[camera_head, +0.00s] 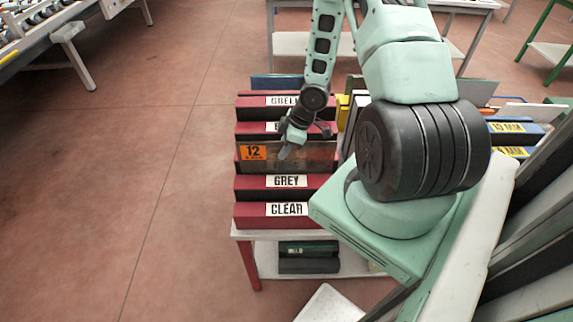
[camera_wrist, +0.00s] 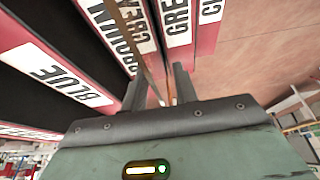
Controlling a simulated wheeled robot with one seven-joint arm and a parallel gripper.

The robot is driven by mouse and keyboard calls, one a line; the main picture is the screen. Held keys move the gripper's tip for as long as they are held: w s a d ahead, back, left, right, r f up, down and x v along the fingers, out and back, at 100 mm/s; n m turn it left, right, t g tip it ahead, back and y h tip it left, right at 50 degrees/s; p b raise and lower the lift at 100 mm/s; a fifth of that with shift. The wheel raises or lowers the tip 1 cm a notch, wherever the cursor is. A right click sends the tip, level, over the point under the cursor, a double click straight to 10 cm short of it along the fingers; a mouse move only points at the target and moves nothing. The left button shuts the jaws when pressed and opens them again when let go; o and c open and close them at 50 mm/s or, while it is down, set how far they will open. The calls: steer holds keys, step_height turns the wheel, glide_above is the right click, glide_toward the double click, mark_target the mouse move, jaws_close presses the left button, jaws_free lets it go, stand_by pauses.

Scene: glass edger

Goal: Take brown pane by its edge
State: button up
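The brown pane (camera_head: 315,152) stands upright in the red rack, in front of a divider whose label is mostly hidden and behind the GREY divider. An orange tag marked 12 (camera_head: 253,152) is on its left part. In the wrist view the pane shows as a thin brown edge (camera_wrist: 140,45) that runs down between my fingers. My gripper (camera_wrist: 160,90) is open, with a finger on each side of that edge and gaps visible beside it. In the head view my gripper (camera_head: 291,145) is at the pane's upper edge and hides part of it.
Red dividers labelled GREY (camera_head: 255,187) and CLEAR (camera_head: 252,215) stand in front, with others behind. The wrist view shows BLUE (camera_wrist: 65,80) and BROWN labels. More racks with panes (camera_head: 508,127) stand at right. Open floor (camera_head: 120,190) lies to the left.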

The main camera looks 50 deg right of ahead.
jaws_close()
stand_by(1.3)
